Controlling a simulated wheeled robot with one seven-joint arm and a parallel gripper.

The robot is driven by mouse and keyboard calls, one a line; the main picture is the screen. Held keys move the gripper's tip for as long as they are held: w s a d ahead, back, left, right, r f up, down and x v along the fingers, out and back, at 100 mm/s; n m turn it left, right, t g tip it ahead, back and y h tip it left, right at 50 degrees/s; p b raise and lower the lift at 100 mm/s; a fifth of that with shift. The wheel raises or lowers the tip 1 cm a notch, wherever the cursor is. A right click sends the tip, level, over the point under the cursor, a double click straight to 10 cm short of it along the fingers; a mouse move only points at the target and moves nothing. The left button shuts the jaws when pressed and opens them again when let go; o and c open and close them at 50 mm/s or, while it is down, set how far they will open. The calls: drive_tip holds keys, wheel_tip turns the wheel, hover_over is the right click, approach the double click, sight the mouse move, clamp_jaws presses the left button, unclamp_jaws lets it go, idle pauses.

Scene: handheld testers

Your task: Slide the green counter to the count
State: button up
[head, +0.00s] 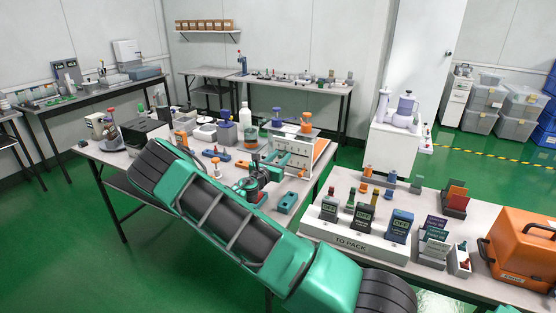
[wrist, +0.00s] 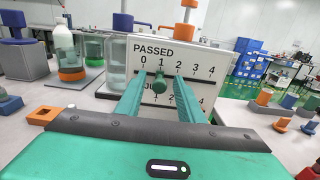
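The white score board (wrist: 205,62) stands upright ahead of my gripper in the wrist view. Its top row reads PASSED with 0 to 4; a second row below, partly hidden, starts with "JU". The green counter (wrist: 158,84), a small dark green knob, sits under the top row, near the 1. My gripper (wrist: 160,78) has its teal fingers apart on either side of the counter, with gaps visible beside it. In the head view the board (head: 312,158) stands on the middle table, with my gripper (head: 277,160) at its face.
Glass jars (wrist: 115,62) and a white bottle (wrist: 66,47) stand left of the board. An orange block (wrist: 44,115) lies at lower left. In the head view a TO PACK tray (head: 345,240) holds several testers.

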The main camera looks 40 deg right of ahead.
drive_tip(key=v, duration=1)
drive_tip(key=shift+a, duration=0.35)
